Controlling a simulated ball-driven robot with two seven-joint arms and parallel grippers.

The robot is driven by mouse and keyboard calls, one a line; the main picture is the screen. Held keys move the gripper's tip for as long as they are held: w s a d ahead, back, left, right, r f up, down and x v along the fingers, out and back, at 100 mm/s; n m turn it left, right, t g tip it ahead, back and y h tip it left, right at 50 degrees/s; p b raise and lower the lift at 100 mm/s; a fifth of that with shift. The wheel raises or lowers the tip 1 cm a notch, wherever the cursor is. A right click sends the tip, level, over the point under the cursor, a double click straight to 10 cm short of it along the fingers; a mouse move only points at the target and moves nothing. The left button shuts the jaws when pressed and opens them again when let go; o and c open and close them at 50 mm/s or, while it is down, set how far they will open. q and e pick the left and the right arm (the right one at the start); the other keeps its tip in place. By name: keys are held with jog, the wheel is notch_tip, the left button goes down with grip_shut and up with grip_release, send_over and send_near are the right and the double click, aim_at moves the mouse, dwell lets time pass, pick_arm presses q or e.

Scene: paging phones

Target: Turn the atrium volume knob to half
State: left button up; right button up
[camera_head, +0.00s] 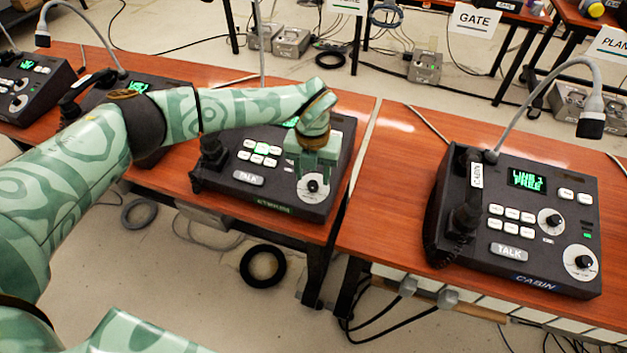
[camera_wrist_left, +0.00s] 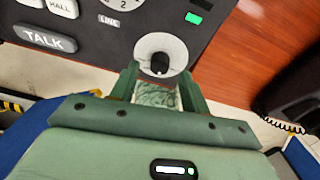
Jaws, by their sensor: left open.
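The atrium console (camera_head: 225,187) is a black paging phone on the middle table, with white buttons, a TALK button and a small green front label that is hard to read. Its volume knob (camera_head: 314,186) is black on a white round dial at the front right corner. The knob also shows in the left wrist view (camera_wrist_left: 160,63); its setting is hard to read. My left gripper (camera_head: 311,172) is open just above the dial. In the left wrist view its two fingers (camera_wrist_left: 159,84) reach toward the dial's near edge, and nothing is between them. My right gripper is not in view.
The CABIN console (camera_head: 487,258) stands on the right table with a gooseneck microphone (camera_head: 590,122). A gap separates the two tables. More consoles (camera_head: 38,85) stand to the left. Cables and a black coil (camera_head: 263,266) lie on the floor.

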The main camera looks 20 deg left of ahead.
aim_at(313, 186)
pick_arm(q)
jog(key=shift+f, duration=1.25)
jog(key=c, duration=1)
jog(key=shift+r+m, duration=0.15)
jog(key=shift+m, duration=0.25)
jog(key=m+p, duration=0.1)
jog(key=m, duration=0.1)
jog(key=shift+d+m+y, duration=0.15)
jog(key=shift+m+y, duration=0.15)
jog(key=shift+y, duration=0.1)
jog(key=shift+s+d+m+t+y+p, duration=0.1)
jog(key=shift+m+t+y+p, duration=0.25)
jog(key=shift+m, duration=0.7)
jog(key=shift+m+t+y+p, duration=0.15)
jog(key=shift+m+p, duration=0.3)
jog(key=shift+m, duration=0.6)
